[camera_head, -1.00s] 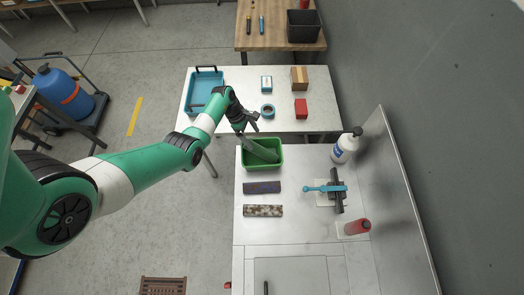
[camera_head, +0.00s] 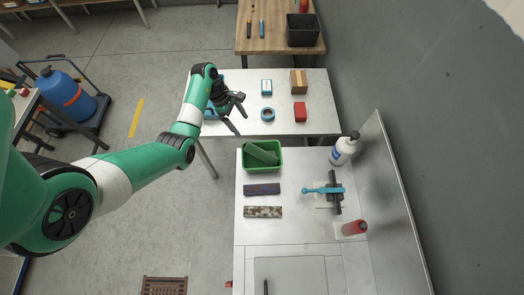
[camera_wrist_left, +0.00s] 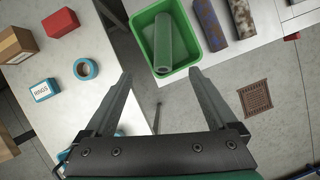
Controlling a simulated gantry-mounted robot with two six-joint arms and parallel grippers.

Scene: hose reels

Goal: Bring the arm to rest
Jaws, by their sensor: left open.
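My left gripper (camera_head: 240,113) is open and empty in the head view, raised over the front left part of the far white table (camera_head: 315,122). In the left wrist view its two fingers (camera_wrist_left: 162,85) stand wide apart with nothing between them. The green bin (camera_head: 248,167) is on the near bench, below and to the right of the gripper, apart from it. My right gripper is in neither view.
Blue tape (camera_head: 267,114), a small labelled box (camera_head: 266,87), a red block (camera_head: 300,112) and a cardboard box (camera_head: 299,82) sit on the far table.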

